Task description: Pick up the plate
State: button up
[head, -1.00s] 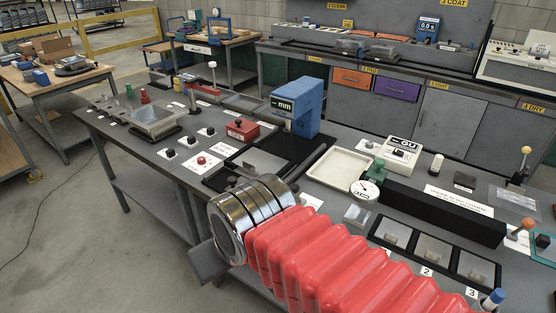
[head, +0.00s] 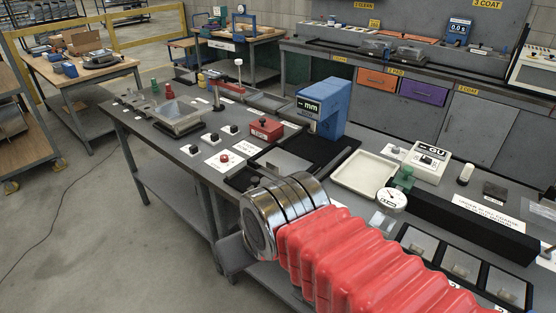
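A flat grey plate (head: 284,161) lies in a black-edged area of the bench, left of the white tray; my wrist partly covers its near side. More grey plates (head: 460,264) sit in a row of black frames at the lower right. I cannot tell which one the task names. My arm, with a red ribbed sleeve and shiny metal wrist, reaches in from the lower right. A dark grey part at its end, seemingly my gripper (head: 232,249), shows at the bench's front edge. The fingers are hidden behind the wrist, so their opening and contents do not show.
A blue "mm" gauge (head: 325,108) stands behind the plate. The empty white tray (head: 366,171), a round dial gauge (head: 392,200) and a white "GU" meter (head: 425,160) stand to the right. A red box (head: 266,128) is left. Floor at the left is open.

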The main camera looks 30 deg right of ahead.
aim_at(277, 162)
jog(key=i, duration=0.9)
jog(key=z, duration=0.05)
